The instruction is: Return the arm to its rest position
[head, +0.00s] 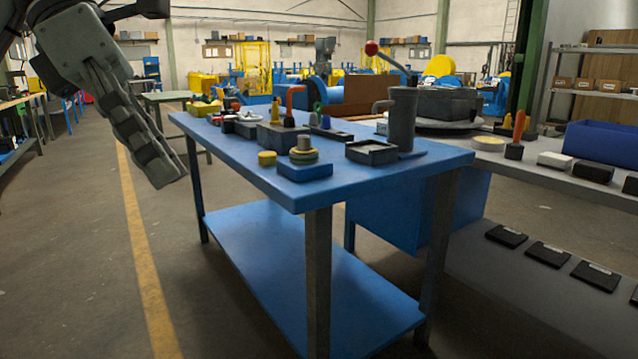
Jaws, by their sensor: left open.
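My left gripper (163,172) hangs in the upper left, its grey fingers pointing down and to the right. It is open, with nothing seen between the fingers. It is in the air to the left of the blue workbench (310,190) and looks apart from it. The fingers overlap each other from this angle, so the gap between them is hard to see. My right gripper does not show.
A grey side table (500,166) stands at right. The floor at left is clear.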

